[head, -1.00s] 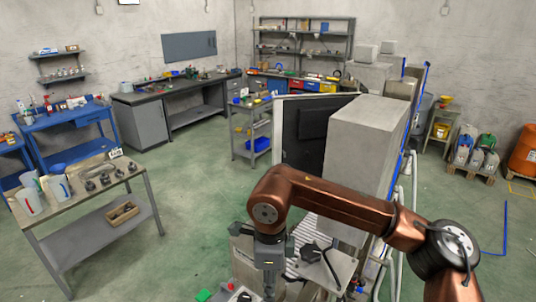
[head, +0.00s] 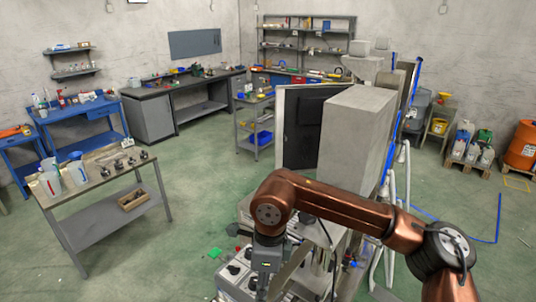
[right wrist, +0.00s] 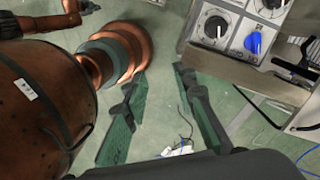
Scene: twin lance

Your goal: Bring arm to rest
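My right arm (head: 340,205), copper coloured, comes in from the lower right of the head view and bends down at its wrist. Its grey wrist end (head: 266,255) hangs in front of the machine's control panel; the fingertips are not clear there. In the right wrist view my right gripper (right wrist: 162,118) has its two green-grey fingers wide apart.
A grey machine (head: 352,140) with a panel of knobs (right wrist: 236,26) stands close ahead. A table with beakers (head: 95,228) is at left. A grey cart (head: 246,140) stands behind.

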